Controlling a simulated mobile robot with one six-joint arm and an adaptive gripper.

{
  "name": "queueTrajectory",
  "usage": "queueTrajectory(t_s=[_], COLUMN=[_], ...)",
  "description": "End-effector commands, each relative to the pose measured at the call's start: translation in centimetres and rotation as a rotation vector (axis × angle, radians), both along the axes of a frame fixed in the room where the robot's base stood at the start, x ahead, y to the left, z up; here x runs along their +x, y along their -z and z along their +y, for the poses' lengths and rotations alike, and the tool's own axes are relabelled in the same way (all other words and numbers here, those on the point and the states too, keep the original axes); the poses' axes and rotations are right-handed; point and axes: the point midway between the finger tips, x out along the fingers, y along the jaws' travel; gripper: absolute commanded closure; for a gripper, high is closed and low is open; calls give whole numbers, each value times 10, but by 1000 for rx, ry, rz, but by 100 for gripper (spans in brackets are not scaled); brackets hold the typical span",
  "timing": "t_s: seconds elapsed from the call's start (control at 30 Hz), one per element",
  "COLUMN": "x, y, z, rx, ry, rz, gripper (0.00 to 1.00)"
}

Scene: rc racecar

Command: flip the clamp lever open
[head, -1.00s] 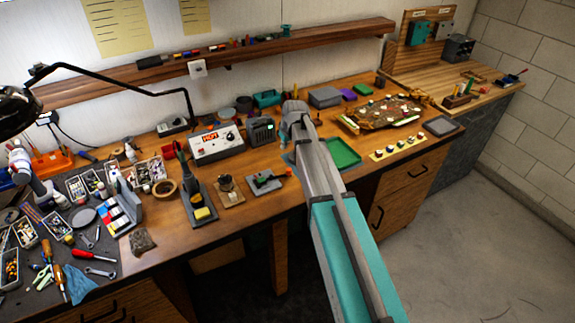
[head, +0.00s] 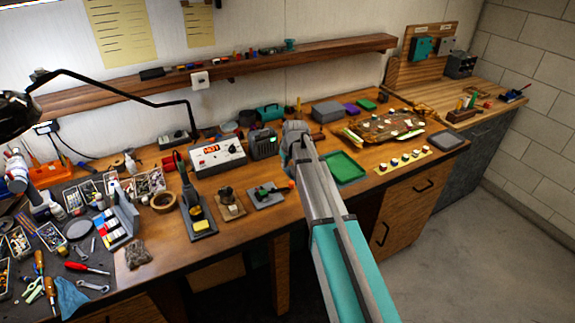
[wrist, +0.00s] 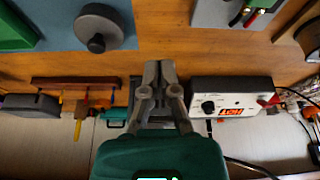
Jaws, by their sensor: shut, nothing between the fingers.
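A small grey plate with a black and green clamp-like part and an orange-red tip (head: 266,194) lies on the bench, left of my arm. It looks like the clamp with its lever, but the lever's position is too small to tell. In the wrist view, a grey plate with black, green and red parts (wrist: 236,13) is cut off by the top edge, right of my gripper. My gripper (wrist: 160,66) is shut and empty above the bench, apart from that plate. In the head view my arm hides the fingertips.
A soldering station (head: 217,155) and a dark box (head: 263,143) stand behind the clamp plate. A soldering iron stand (head: 197,212) is to its left. A green tray (head: 343,167) lies right of my arm. A wooden shelf (head: 110,95) runs along the wall.

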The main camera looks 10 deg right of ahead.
Motion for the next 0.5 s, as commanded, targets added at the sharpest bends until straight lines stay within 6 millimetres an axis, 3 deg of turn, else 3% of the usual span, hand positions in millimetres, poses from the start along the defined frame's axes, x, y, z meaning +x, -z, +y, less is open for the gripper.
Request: queueTrajectory(t_s=[0.5], x=[14], y=[44], z=[5], rx=[0], ry=[1], rz=[0], gripper=[100])
